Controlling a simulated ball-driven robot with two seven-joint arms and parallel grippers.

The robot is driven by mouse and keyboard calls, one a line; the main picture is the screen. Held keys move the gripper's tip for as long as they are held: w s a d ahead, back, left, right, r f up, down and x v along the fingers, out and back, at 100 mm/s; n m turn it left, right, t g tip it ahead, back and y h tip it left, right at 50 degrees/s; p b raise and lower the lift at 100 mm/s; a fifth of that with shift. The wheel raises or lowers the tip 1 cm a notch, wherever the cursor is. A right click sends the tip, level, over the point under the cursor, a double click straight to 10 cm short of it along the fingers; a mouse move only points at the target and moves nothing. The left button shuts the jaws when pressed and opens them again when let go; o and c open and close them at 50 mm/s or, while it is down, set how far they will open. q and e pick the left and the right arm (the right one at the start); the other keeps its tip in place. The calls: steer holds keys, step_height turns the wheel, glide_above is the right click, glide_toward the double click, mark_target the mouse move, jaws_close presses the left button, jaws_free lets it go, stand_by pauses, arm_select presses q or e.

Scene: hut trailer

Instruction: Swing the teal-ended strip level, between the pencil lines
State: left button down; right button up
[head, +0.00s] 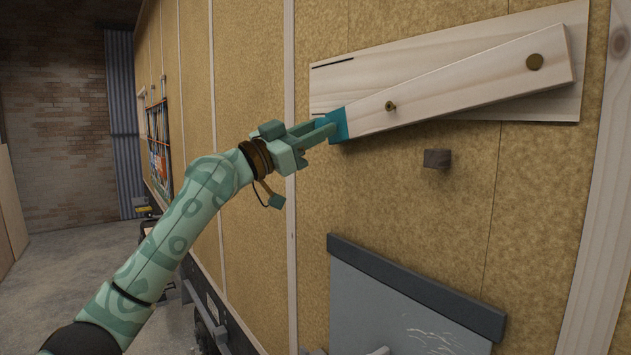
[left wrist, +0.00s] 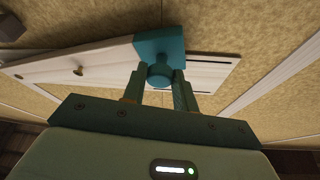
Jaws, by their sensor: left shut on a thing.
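The pale wooden strip (head: 460,82) lies across a wider pale board (head: 400,62) on the wall. It slopes down to the left from a round brass bolt (head: 535,62) near its right end. Its teal end (head: 339,125) hangs over the board's lower left edge. A dark pencil line (head: 332,63) shows near the board's upper left corner; the lower line shows just left of the teal end, which sits at and below its level. My left gripper (head: 328,131) is shut on the teal knob (left wrist: 160,74) of that end. My right gripper is out of view.
A small brass fitting (head: 390,106) sits on the strip. A dark block (head: 437,158) sticks out of the wall below it. Lower down is a grey panel (head: 385,305) with a dark top ledge (head: 415,285). The wall above the board's left end is clear.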

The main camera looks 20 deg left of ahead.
arm_select(q)
step_height(320, 180, up, 7)
steer(key=m+g+p, duration=0.1)
steer(key=m+p, duration=0.2)
steer(key=shift+w+a+r+m+h+p, duration=0.2)
steer(key=shift+w+a+m+h+p, duration=0.1)
steer(key=shift+a+h+p, duration=0.1)
steer(key=c, duration=1.1)
jaws_free()
steer(key=shift+f, duration=0.1)
